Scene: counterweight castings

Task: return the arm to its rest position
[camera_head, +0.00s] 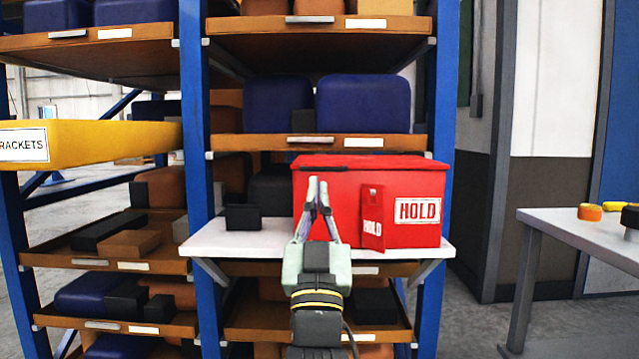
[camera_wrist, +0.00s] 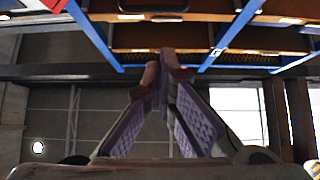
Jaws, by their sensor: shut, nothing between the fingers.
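My gripper (camera_head: 318,182) points upward in the middle of the head view, in front of the red box. Its two fingertips are together and nothing shows between them. The wrist view shows the shut fingers (camera_wrist: 165,62) pointing toward the shelf rack, with no object at the tips. My arm below the gripper runs down to the bottom edge of the head view. In the head view I cannot tell how far the gripper is from the box.
A red box (camera_head: 340,210) marked HOLD stands on a white shelf (camera_head: 230,243) fixed to a blue rack (camera_head: 195,130). A small dark block (camera_head: 243,217) lies left of it. A yellow BRACKETS bin (camera_head: 110,140) juts out at left. A grey table (camera_head: 560,222) stands at right.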

